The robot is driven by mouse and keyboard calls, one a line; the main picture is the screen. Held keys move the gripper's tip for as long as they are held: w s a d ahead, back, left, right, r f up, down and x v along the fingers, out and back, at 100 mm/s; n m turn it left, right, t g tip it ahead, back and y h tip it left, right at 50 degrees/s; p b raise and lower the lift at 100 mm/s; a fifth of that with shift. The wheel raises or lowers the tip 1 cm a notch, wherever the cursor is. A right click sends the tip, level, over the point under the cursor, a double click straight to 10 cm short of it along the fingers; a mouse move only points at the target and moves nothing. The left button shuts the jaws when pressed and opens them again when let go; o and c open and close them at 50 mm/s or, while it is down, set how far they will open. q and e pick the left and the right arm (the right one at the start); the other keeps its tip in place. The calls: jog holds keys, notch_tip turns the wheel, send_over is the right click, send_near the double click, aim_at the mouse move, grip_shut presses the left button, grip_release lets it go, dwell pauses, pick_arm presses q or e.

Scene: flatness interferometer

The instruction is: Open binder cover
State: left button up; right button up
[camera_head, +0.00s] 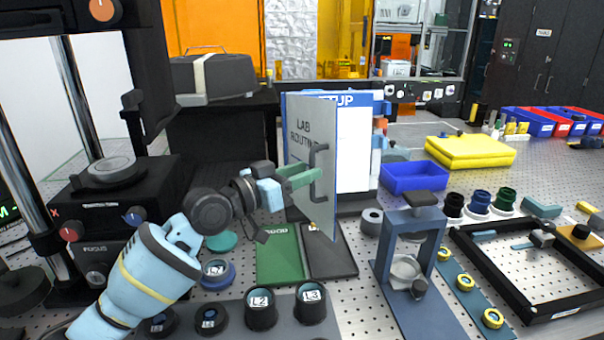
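The binder stands upright at the middle of the bench, with a white page (354,150) under a blue "SETUP" header, its first letters hidden. Its grey cover (300,150), lettered "LAB ROUTINE", is swung partly open, hinged at the left with its free edge toward me. The cover hides the left part of the page. The exact finger contact is small. My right gripper is not in view.
A blue-grey stand (388,245) is close on the right, with a blue bin (414,177) behind. Lens holders (262,312) line the front. A black instrument (115,215) stands left.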

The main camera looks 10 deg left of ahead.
pick_arm(q)
jog(key=shift+a, duration=0.15)
jog(key=v, duration=0.7)
jog(key=shift+s, duration=0.3)
jog(key=shift+a, duration=0.1)
